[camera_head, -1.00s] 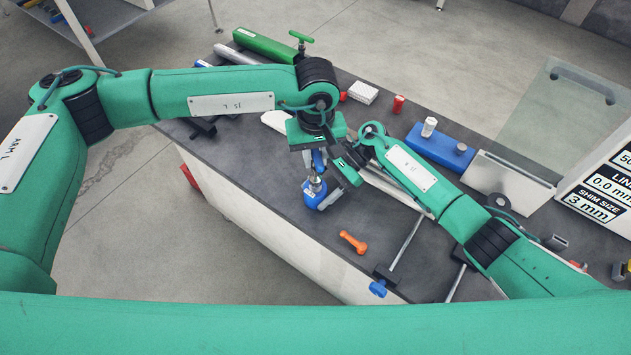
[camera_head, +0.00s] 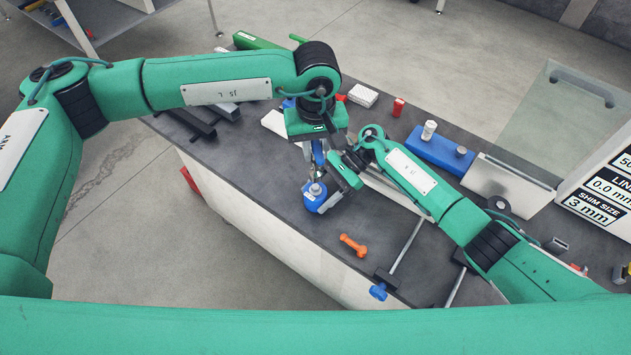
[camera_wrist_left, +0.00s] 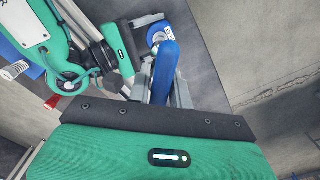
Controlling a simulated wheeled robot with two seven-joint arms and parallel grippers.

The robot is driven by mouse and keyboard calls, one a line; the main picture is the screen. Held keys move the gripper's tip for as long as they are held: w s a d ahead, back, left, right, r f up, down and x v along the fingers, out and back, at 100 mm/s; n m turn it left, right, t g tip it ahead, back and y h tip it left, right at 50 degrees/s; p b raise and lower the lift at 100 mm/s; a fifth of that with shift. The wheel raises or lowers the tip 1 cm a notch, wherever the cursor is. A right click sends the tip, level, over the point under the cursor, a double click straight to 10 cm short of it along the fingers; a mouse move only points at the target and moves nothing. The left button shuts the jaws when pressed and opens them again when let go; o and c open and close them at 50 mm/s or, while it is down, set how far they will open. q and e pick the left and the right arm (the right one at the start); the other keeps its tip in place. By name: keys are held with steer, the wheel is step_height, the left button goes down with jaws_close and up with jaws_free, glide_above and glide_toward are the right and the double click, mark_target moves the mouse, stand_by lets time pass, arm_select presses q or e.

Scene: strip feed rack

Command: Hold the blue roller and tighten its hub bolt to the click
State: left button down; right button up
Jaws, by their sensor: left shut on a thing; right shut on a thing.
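The blue roller (camera_head: 312,203) hangs near the table's front edge with its pale hub facing up. It also shows in the left wrist view (camera_wrist_left: 157,36), with a white label. My right gripper (camera_head: 335,190) is shut on the roller from the right. My left gripper (camera_head: 318,150) is above the roller, shut on a blue-handled tool (camera_wrist_left: 165,70) that points down toward the hub. In the head view the tool is mostly hidden by the gripper. I cannot tell whether its tip touches the hub bolt.
An orange tool (camera_head: 353,244) lies on the dark table (camera_head: 270,205) near its front edge. A blue block (camera_head: 440,148) with small cylinders, a red object (camera_head: 398,107) and a white block (camera_head: 363,95) stand behind. Rods with a blue knob (camera_head: 378,291) are at the front right.

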steer(key=o, duration=1.4)
steer(key=c, duration=0.6)
steer(key=shift+c, duration=0.2)
steer(key=shift+w+d, duration=0.1)
steer(key=shift+v, duration=3.9)
steer(key=shift+r, duration=0.15)
